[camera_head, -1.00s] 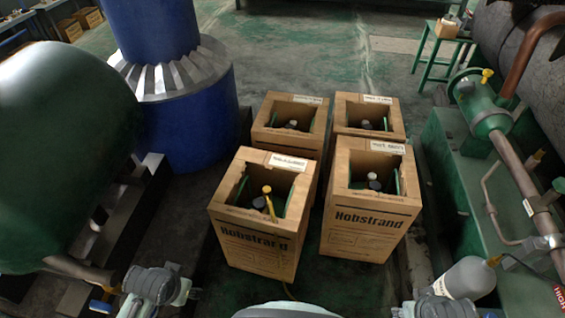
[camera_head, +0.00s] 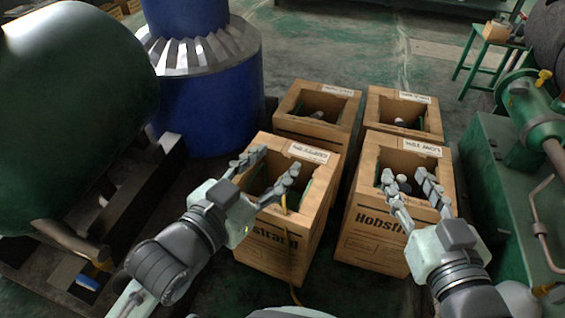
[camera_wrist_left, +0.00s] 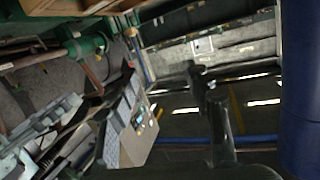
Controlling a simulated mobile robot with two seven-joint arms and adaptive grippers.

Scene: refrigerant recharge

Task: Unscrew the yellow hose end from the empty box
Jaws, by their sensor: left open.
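The front-left cardboard box (camera_head: 262,252) has a yellow hose (camera_head: 284,206) running over its front rim and down its front face. The hose end inside this box is hidden behind my left gripper. The label on its back rim is too small to read surely. My left gripper (camera_head: 278,163) is open above this box's opening, with fingers spread and nothing visible between them. My right gripper (camera_head: 406,178) is open and appears empty, above the front-right box (camera_head: 368,228), whose label seems to read "LOW 11%". The left wrist view shows no hose end that I can make out.
Two more open boxes, back left (camera_head: 285,126) and back right (camera_head: 425,138), stand close behind. A blue column (camera_head: 210,110) and a green tank (camera_head: 70,110) are at left. Green machinery with pipes (camera_head: 535,120) stands at right.

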